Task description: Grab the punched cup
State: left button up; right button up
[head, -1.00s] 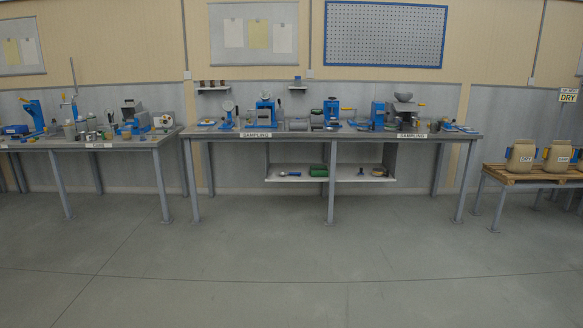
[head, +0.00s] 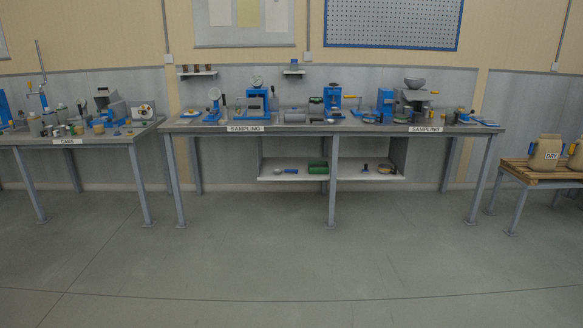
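I cannot pick out the punched cup for certain among the small items at this distance. The long sampling table (head: 335,128) stands ahead and carries blue presses, gauges and several small parts. The cans table (head: 67,141) at the left carries several small cans and cups (head: 98,126), too small to tell any holes. Neither of my grippers is in the head view.
A lower shelf (head: 285,175) under the sampling table holds a green box (head: 318,168) and small items. A wooden pallet stand (head: 540,174) with sacks marked DRY (head: 547,153) is at the right. The floor (head: 300,260) ahead is clear.

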aim_at(275, 118)
jog(key=i, duration=5.55)
jog(key=u, duration=0.1)
jog(key=i, duration=0.05)
